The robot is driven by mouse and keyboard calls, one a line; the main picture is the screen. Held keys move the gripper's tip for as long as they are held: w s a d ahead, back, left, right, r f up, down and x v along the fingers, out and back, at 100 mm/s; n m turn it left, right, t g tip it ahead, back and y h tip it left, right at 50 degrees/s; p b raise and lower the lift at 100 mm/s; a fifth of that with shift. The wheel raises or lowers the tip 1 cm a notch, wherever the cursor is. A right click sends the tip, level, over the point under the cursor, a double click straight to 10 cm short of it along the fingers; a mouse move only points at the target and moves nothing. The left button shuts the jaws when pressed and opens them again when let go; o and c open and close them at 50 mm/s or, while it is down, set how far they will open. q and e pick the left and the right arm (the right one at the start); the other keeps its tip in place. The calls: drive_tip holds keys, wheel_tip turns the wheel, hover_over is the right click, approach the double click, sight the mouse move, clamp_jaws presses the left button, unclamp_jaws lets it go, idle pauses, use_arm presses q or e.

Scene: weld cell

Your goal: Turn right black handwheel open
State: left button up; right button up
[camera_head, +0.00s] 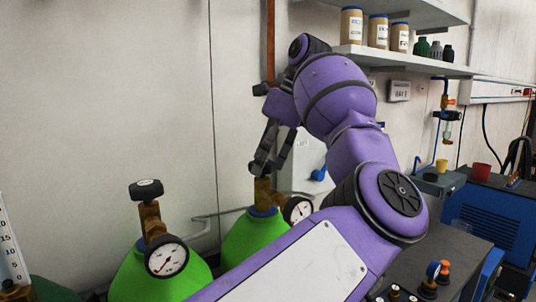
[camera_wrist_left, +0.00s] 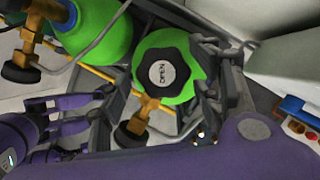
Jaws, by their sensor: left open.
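The right black handwheel (camera_wrist_left: 163,69), marked OPEN, is seen from above in the left wrist view, on the green right cylinder (camera_wrist_left: 190,97). In the head view this cylinder (camera_head: 240,243) stands behind my arm, with its brass valve (camera_head: 263,192) and dial gauge (camera_head: 298,209); the wheel there is mostly hidden by the fingers. My left gripper (camera_head: 268,163) points down over the valve. Its fingers are open, one on each side of the wheel; I cannot tell if they touch it. My right gripper is not in view.
A second green cylinder (camera_head: 160,275) with its own black handwheel (camera_head: 146,189) and gauge (camera_head: 167,257) stands to the left. A copper-coloured pipe (camera_head: 270,45) runs down the wall behind. A shelf (camera_head: 400,62) with jars and a blue machine (camera_head: 490,215) are at the right.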

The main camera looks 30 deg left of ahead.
use_arm(q)
drive_tip(key=v, duration=1.2)
drive_tip(key=shift+d+f, duration=0.15)
